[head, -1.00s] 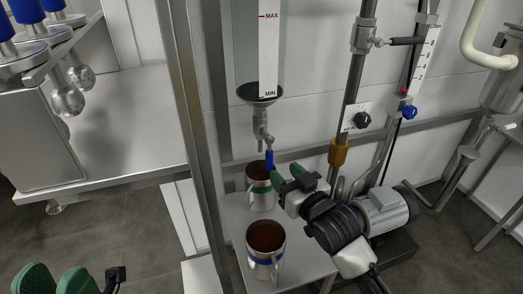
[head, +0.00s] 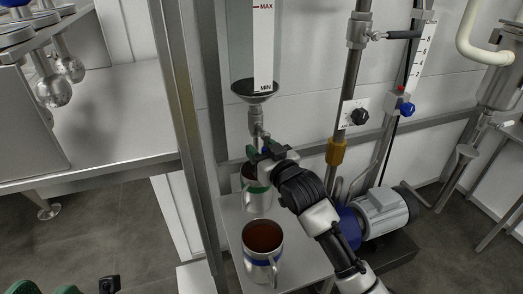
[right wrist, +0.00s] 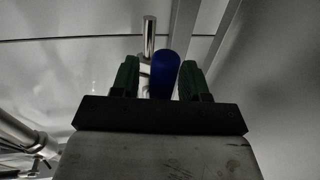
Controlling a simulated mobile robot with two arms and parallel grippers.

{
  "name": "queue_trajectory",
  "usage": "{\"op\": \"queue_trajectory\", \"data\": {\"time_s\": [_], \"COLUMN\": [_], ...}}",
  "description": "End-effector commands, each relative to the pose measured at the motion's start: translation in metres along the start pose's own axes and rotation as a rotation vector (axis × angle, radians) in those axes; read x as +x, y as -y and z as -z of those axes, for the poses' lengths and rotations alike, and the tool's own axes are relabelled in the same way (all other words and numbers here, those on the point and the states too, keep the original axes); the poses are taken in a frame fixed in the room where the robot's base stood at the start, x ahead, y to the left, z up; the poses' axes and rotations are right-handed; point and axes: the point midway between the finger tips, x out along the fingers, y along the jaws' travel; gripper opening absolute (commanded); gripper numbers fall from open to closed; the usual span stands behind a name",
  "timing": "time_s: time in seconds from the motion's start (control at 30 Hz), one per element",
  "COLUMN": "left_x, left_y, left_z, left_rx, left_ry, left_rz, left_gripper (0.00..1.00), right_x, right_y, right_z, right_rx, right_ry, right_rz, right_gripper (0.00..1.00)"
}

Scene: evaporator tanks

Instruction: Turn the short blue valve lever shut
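The valve (head: 257,122) hangs under the sight tank's funnel. Its short blue lever (right wrist: 165,76) shows in the right wrist view between the two green fingers of my right gripper (right wrist: 159,80). The lever is close to the right finger, with a small gap on the left finger's side; the gripper looks open around it. In the head view my right gripper (head: 259,164) is at the valve, above the rear mug, and hides most of the lever. My left gripper (head: 46,288) is at the bottom left edge, mostly cut off, its green fingers apart and empty.
A green-banded mug (head: 257,201) stands below the valve, and a blue-banded mug (head: 262,240) of brown liquid stands in front, both on a small metal table (head: 233,226). A steel post (head: 181,130) stands left. Pipes and a pump motor (head: 382,212) are at the right.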

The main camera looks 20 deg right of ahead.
Motion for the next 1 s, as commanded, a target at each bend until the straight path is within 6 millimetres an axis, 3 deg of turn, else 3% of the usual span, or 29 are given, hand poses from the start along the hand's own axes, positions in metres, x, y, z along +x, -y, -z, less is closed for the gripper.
{"op": "queue_trajectory", "data": {"time_s": [0.03,0.3,0.67,1.0], "left_x": [0.0,0.0,0.003,0.019], "left_y": [0.0,0.0,0.0,0.0], "left_z": [0.0,0.0,0.0,0.004], "left_rx": [0.0,0.0,0.0,0.001], "left_ry": [0.0,0.0,0.0,-0.001], "left_rz": [0.0,0.0,0.0,0.0], "left_gripper": [0.43,0.43,0.43,0.43], "right_x": [0.0,0.0,-0.001,-0.001], "right_y": [0.0,0.0,0.0,-0.004], "right_z": [0.0,0.0,0.0,0.002], "right_rx": [0.0,0.0,-0.007,-0.076], "right_ry": [0.0,0.0,0.002,0.017], "right_rz": [0.0,0.0,0.0,0.0], "right_gripper": [0.38,0.0,0.0,0.0]}}
